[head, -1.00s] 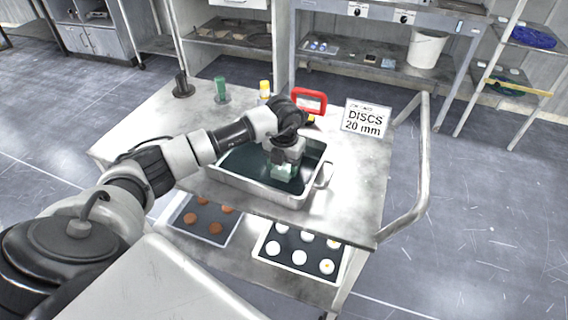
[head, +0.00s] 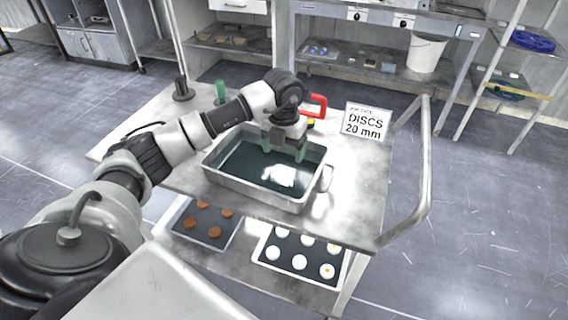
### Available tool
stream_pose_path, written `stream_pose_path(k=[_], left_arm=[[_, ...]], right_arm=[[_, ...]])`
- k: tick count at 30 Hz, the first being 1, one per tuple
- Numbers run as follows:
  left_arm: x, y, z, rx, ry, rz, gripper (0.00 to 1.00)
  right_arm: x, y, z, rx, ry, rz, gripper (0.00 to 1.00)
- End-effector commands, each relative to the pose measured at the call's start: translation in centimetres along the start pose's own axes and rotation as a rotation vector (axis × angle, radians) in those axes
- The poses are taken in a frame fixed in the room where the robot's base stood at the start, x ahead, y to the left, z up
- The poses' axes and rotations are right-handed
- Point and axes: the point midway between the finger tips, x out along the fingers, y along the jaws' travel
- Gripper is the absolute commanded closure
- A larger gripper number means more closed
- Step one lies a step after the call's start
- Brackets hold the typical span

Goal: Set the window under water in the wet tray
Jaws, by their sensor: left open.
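The wet tray (head: 252,192) is a metal pan of dark water on the cart top. A bright, pale patch (head: 280,176) shows in its right half. It looks like the window lying in the water, though glare blurs its outline and I cannot tell its depth. My left gripper (head: 284,152) is open, with greenish fingers spread over the tray's far right part. It is apart from the pale patch and holds nothing that I can see. My right gripper is not in view.
A red-framed item (head: 314,106) and a "DISCS 20 mm" sign (head: 365,121) stand behind the tray. A green bottle (head: 220,93) and a dark stand (head: 182,88) are at the back left. Trays of brown discs (head: 204,222) and white discs (head: 300,262) lie on the lower shelf.

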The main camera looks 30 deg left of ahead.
Motion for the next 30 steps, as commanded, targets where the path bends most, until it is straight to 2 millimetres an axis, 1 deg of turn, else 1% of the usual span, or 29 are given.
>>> stream_pose_path(k=[1, 3, 6, 9, 14, 30], left_arm=[[-1.1, 0.0, 0.1, 0.001, -0.005, -0.001, 0.22], [-2.3, 0.0, 0.1, 0.001, -0.004, 0.0, 0.22], [-3.7, 0.0, 0.1, 0.0, -0.003, -0.001, 0.22], [-4.5, 0.0, 0.0, -0.001, 0.0, 0.0, 0.22], [-5.0, 0.0, 0.0, 0.0, 0.001, 0.0, 0.22], [-5.0, 0.0, 0.0, 0.0, 0.001, 0.0, 0.22]], right_arm=[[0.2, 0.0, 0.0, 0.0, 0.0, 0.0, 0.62], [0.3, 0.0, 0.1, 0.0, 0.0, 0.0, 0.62], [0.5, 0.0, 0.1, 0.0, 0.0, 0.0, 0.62], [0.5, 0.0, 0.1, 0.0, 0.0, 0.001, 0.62], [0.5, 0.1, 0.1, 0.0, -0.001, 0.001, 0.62], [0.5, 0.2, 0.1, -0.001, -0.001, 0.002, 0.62]])
